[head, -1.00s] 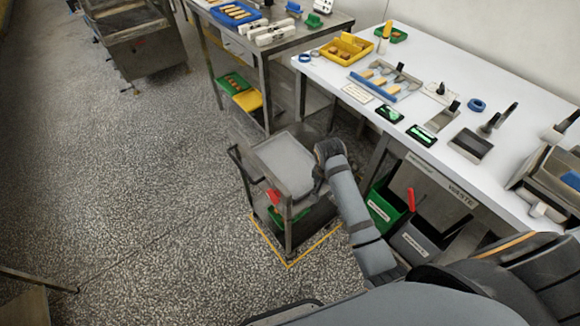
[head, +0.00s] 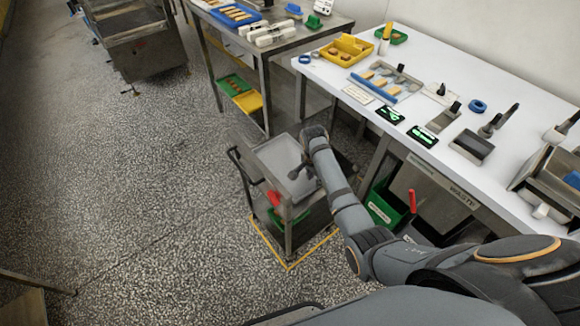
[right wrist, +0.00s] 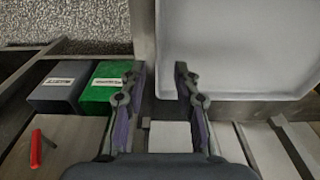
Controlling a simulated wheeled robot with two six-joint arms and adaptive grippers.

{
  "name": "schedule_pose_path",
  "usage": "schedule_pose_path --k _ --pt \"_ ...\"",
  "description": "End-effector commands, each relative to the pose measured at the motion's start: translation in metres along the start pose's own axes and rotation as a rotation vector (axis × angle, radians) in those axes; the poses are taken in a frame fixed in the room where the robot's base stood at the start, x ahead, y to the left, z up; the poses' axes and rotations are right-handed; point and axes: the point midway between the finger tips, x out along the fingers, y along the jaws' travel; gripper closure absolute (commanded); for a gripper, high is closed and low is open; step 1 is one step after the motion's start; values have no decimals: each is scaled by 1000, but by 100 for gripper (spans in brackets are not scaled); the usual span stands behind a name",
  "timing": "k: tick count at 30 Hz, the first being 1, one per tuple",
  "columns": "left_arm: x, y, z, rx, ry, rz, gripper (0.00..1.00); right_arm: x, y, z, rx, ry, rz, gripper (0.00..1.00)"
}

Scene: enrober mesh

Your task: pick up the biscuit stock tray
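A pale grey, empty-looking tray (head: 275,155) lies on top of a small steel cart. My right gripper (head: 297,172) is over the tray's right side in the head view. In the right wrist view the gripper (right wrist: 160,75) is open, with nothing between its fingertips; its right finger overlaps the rim of the pale tray (right wrist: 240,50). Contact cannot be told. A blue tray (head: 256,21) with tan bars stands on the steel table at the back. A yellow tray (head: 331,57) with brown pieces stands on the white bench. Which one is the biscuit stock tray is not marked. My left gripper is out of view.
The cart (head: 290,238) stands inside yellow floor lines, beside the white bench (head: 330,82). A green bin (head: 385,208) is under the bench. Green and grey bins also show in the right wrist view.

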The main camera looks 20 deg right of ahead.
Motion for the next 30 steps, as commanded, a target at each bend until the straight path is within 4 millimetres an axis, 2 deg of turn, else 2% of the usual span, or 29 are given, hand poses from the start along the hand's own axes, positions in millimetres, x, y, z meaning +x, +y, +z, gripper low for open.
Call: schedule_pose_path --k 3,7,16,23,30 --pt "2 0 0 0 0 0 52 22 4 4 -1 -2 6 69" --pt "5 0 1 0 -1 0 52 42 4 4 0 -1 4 69" --pt "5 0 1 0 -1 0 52 47 4 4 0 0 1 69" --pt "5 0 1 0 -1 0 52 47 4 4 0 -1 2 100" --pt "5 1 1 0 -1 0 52 47 4 4 0 -1 2 100"
